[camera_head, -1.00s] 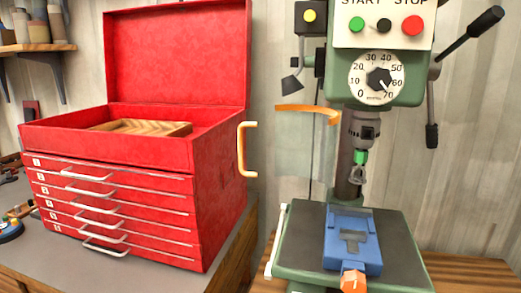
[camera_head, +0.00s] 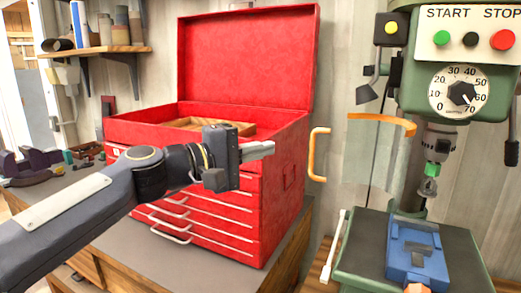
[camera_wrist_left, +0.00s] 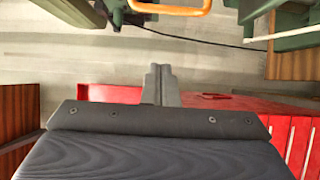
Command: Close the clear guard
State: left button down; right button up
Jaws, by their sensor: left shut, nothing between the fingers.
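The clear guard (camera_head: 369,153) is a see-through panel hanging at the left of the drill press chuck (camera_head: 436,142). An orange strip runs along its top, and an orange handle (camera_head: 316,155) stands upright at its left. My left gripper (camera_head: 268,148) is shut and empty in front of the red toolbox, to the left of the handle and apart from it. In the left wrist view its fingertips (camera_wrist_left: 158,72) are together, and an orange bar (camera_wrist_left: 170,9) shows at the top edge. My right gripper is in neither view.
The open red toolbox (camera_head: 275,215) stands on a bench behind my left arm. The drill press table (camera_head: 365,245) carries a blue vise (camera_head: 413,262). START and STOP buttons (camera_head: 503,39) sit on the press head. A shelf (camera_head: 105,52) is at the back left.

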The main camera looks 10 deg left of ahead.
pick_arm(q)
jog(key=w+d+p, duration=0.1)
jog(key=d+p, duration=0.1)
jog(key=d, duration=0.5)
dwell(0.3)
jog(key=shift+s+a, duration=0.1)
